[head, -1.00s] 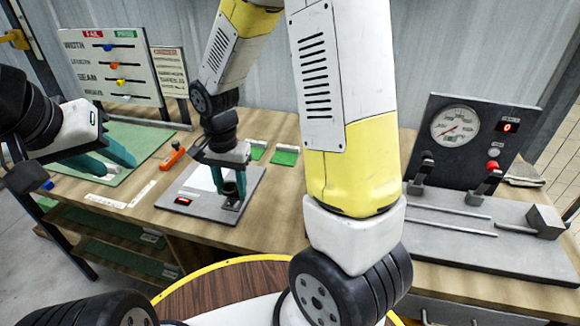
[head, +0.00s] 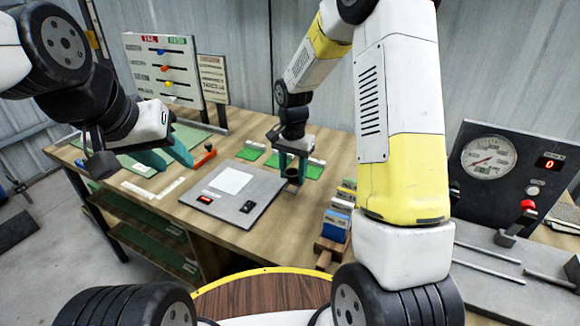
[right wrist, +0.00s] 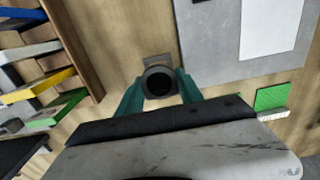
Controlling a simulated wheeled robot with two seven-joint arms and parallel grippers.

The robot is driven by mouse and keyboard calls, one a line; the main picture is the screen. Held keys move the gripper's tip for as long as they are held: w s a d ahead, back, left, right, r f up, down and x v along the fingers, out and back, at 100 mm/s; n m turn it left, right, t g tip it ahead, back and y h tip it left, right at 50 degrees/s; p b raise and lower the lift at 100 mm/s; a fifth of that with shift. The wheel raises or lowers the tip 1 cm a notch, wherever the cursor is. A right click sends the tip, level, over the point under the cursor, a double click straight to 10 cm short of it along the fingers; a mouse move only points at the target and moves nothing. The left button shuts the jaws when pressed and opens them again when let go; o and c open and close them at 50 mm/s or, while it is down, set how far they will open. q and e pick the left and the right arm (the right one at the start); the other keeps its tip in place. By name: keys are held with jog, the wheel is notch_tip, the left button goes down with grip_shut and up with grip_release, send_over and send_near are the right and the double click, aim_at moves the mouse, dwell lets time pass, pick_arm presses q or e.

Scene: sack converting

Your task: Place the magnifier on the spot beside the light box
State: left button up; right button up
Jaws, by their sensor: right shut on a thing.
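The light box (head: 210,187) is a flat grey panel with a white lit square, lying on the wooden bench. My right gripper (head: 291,175) is just right of it, shut on the magnifier, a small dark round cylinder. The magnifier (right wrist: 159,82) shows between the teal fingers in the right wrist view. A small grey square (right wrist: 157,61) shows partly behind it, beside the light box's edge; I cannot tell whether the magnifier touches it. My left gripper (head: 172,161) is open and empty, left of the light box above the green mat.
Green pads (head: 309,170) lie behind my right gripper. A wooden rack with coloured cards (head: 336,224) stands to its right. An orange-handled tool (head: 205,156) lies behind the light box. A gauge panel (head: 488,157) stands at the right.

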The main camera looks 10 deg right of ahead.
jog(key=shift+w+d, duration=0.55)
jog(key=shift+w, duration=0.3)
jog(key=shift+d+f, duration=0.1)
jog(key=shift+f, duration=1.75)
jog(key=o, duration=1.4)
jog(key=shift+f, duration=0.1)
